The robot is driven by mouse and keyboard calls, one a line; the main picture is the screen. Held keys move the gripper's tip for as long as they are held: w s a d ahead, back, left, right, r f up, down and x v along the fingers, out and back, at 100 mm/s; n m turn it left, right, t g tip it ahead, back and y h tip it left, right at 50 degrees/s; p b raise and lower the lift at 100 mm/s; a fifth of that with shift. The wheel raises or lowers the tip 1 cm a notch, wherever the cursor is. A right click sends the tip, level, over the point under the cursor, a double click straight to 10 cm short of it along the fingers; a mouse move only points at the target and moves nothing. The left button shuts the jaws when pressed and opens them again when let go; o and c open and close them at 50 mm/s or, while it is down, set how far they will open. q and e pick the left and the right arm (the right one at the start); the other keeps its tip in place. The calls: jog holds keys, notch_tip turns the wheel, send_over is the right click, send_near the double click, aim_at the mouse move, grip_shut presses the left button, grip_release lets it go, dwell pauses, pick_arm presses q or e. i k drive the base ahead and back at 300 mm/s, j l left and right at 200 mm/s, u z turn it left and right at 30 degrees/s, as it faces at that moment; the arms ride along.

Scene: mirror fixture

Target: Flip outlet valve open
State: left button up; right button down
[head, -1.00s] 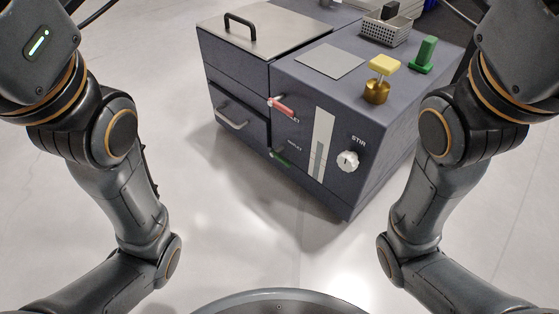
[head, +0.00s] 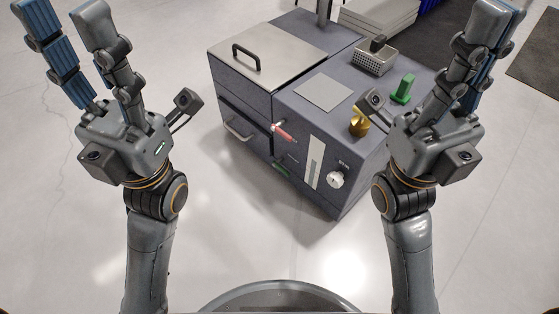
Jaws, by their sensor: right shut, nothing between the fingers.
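The machine is a dark grey box (head: 352,178) standing in the middle of the head view. My right gripper (head: 498,22) is raised at the upper right, shut and empty. Both are away from the levers.
The front also has a white stir knob (head: 336,180), a pale vertical strip (head: 315,160) and a drawer handle (head: 239,132). A handled lid (head: 285,55), metal basket (head: 374,60), green block (head: 403,88) and brass piece (head: 358,124) are on top. The floor in front is clear.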

aim_at(276, 163)
jog(key=j+z, duration=0.2)
jog(key=j, duration=0.35)
jog(key=j+z, duration=0.15)
jog(key=j, duration=0.35)
jog(key=k+j+z, duration=0.2)
jog(key=j, duration=0.3)
jog(key=j+z, duration=0.2)
jog(key=j, duration=0.35)
jog(key=k+j+z, duration=0.2)
jog(key=j, duration=0.3)
jog(key=i+l, duration=0.1)
jog(key=i, duration=0.45)
